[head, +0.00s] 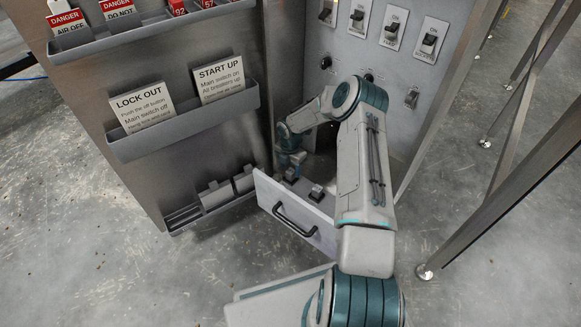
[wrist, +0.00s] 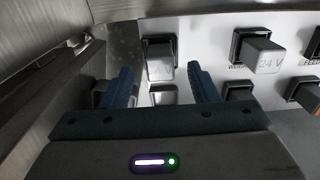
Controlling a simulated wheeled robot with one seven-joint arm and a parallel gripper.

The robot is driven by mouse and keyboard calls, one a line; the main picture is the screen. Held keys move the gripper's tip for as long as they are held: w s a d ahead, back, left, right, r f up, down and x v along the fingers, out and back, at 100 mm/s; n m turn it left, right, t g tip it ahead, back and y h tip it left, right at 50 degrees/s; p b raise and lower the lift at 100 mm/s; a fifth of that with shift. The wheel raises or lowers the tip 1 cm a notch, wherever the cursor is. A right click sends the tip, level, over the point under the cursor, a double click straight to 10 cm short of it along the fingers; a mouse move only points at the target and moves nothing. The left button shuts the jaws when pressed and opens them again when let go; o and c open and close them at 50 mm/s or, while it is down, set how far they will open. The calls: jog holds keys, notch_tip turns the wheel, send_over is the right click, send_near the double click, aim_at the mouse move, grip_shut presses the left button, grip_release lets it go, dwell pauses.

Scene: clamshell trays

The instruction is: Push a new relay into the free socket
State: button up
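In the wrist view my gripper (wrist: 162,78) is open, with its two dark blue fingers wide apart. Between and beyond them is a grey block in a black frame (wrist: 158,60) on a white panel. I cannot tell whether it is a seated relay. A smaller grey shape (wrist: 163,94) lies below it, apart from both fingers.
A drawer with a dark handle (head: 294,221) stands open; small black-and-grey parts (head: 317,193) show behind its front. Switches (head: 391,27) line the upper panel. Sign racks (head: 187,122) hang on the door at left. A metal post (head: 500,190) stands at right.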

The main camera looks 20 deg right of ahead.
jog(key=shift+r, duration=0.1)
jog(key=s+a+r+m+h+p, duration=0.1)
jog(key=s+r+m+p, duration=0.5)
jog(key=r, duration=1.2)
jog(key=s+a+r+m+p, duration=0.15)
jog(key=r+p, duration=0.75)
jog(key=r, duration=0.9)
jog(key=s+a+r+m+h+p, duration=0.1)
jog(key=s+r+m+p, duration=0.4)
jog(key=r, duration=1.3)
jog(key=s+a+r+m+t+y+p, duration=0.1)
jog(key=s+a+r+m+p, duration=0.1)
jog(key=s+r+m+p, duration=0.4)
jog(key=s+a+r+m+t+y+p, duration=0.1)
jog(key=s+r+m+p, duration=0.5)
jog(key=s+r+p, duration=0.7)
notch_tip(320, 180, up, 8)
jog(key=s, duration=0.2)
jog(key=shift+s+a+f+t, duration=0.2)
jog(key=shift+s+a+t, duration=0.2)
jog(key=shift+m, duration=0.25)
